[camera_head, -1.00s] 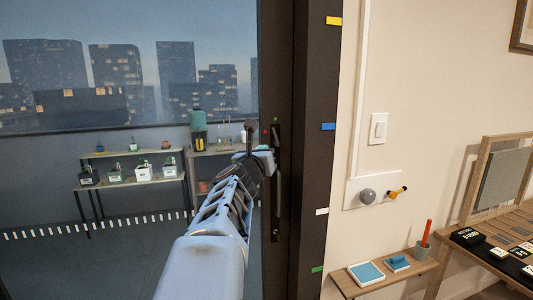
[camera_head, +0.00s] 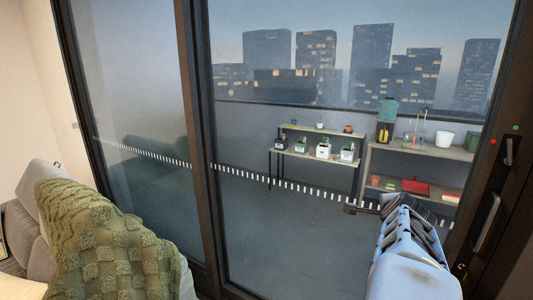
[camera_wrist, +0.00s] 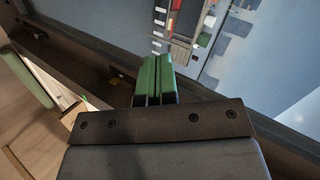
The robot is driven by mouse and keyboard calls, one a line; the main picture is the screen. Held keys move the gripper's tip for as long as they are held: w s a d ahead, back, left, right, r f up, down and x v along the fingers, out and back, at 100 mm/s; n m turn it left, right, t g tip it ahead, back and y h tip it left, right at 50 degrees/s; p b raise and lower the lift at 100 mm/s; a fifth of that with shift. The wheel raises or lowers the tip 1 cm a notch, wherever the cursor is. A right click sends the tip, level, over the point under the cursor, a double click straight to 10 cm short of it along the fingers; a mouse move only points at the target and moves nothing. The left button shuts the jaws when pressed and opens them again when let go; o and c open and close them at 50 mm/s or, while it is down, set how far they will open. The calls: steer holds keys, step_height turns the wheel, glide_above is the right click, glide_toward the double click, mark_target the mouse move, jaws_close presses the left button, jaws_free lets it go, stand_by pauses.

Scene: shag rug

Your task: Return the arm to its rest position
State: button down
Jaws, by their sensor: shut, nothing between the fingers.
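My arm (camera_head: 410,245) reaches up from the bottom right of the head view, in front of the glass sliding door (camera_head: 280,205). Its end is foreshortened there, and the fingers are hard to make out. In the wrist view my gripper (camera_wrist: 156,62) shows two green finger pads side by side, pressed together with nothing between them. The door's upright handle (camera_head: 486,220) is on the dark frame to the right of my arm, apart from it.
Beyond the glass are a low shelf with potted plants (camera_head: 316,156) and a taller shelf (camera_head: 420,150) with pots and tools. A grey sofa with a green knitted throw (camera_head: 100,245) stands at the left. A dark door post (camera_head: 200,140) divides the panes.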

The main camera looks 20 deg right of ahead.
steer(key=a+f+n+g+y+p, duration=0.2)
steer(key=a+f+n+y, duration=0.2)
steer(key=a+n, duration=0.6)
steer(key=a+f+n+g+y+p, duration=0.2)
steer(key=a+f+n+y, duration=0.2)
steer(key=a+n, duration=0.6)
steer(key=w+a, duration=0.1)
steer(key=a, duration=0.6)
steer(key=shift+f+n, duration=0.3)
steer(key=shift+f, duration=0.1)
steer(key=c, duration=1.8)
jaws_free()
steer(key=a+r+n+p, duration=0.1)
steer(key=a+n+p, duration=0.1)
steer(key=a, duration=0.5)
steer(key=shift+s+r+n+y, duration=0.15)
steer(key=shift+s+n+y, duration=0.2)
steer(key=shift+n, duration=0.55)
steer(key=shift+o, duration=0.6)
steer(key=shift+w+a, duration=0.1)
steer(key=shift+a, duration=0.25)
steer(key=shift+o, duration=1.3)
steer(key=shift+a, duration=0.15)
steer(key=shift+a, duration=0.1)
